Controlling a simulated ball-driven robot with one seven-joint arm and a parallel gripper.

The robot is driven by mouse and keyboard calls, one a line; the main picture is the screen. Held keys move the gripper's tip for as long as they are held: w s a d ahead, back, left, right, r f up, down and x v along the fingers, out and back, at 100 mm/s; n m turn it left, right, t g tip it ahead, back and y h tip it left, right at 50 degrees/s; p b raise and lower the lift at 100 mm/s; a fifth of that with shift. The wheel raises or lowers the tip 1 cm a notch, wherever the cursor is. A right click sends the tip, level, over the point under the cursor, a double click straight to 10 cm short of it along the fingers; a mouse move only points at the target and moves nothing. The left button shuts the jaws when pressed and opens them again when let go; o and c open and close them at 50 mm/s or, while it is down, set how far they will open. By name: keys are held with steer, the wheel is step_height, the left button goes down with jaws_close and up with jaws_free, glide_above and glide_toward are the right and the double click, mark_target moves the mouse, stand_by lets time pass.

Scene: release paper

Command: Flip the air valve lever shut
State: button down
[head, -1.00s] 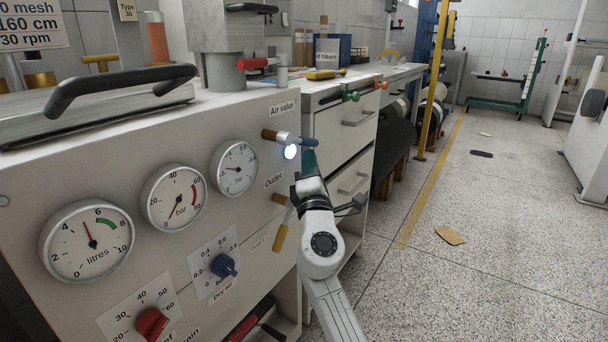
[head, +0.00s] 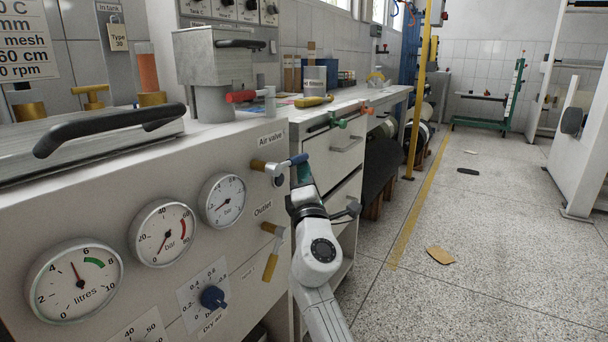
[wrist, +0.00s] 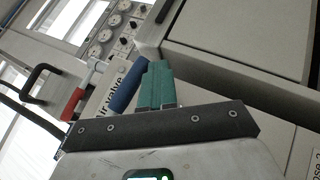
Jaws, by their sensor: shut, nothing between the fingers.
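The air valve (head: 262,166) is a brass fitting on the front panel under the "Air valve" label. Its lever, with a blue handle (head: 299,159), sticks out to the right, tilted slightly up. In the wrist view the blue handle (wrist: 126,89) lies just left of my teal fingers. My gripper (head: 303,173) is shut and empty, just below the handle's outer end in the head view; its closed fingertips also show in the wrist view (wrist: 158,70). I cannot tell whether the fingers touch the handle.
The outlet valve (head: 271,252), with a yellow handle hanging down, sits below, left of my arm. Pressure gauges (head: 222,199) line the panel. A drawer cabinet (head: 335,155) stands close behind my gripper. A red-handled valve (head: 242,96) sits on top. The floor at right is mostly clear.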

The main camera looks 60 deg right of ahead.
steer(key=s+f+b, duration=0.4)
steer(key=f+b, duration=0.3)
steer(key=f, duration=0.5)
steer(key=shift+s+a+b, duration=0.35)
steer(key=shift+s+b, duration=0.05)
steer(key=shift+a+f, duration=0.1)
stand_by(0.5)
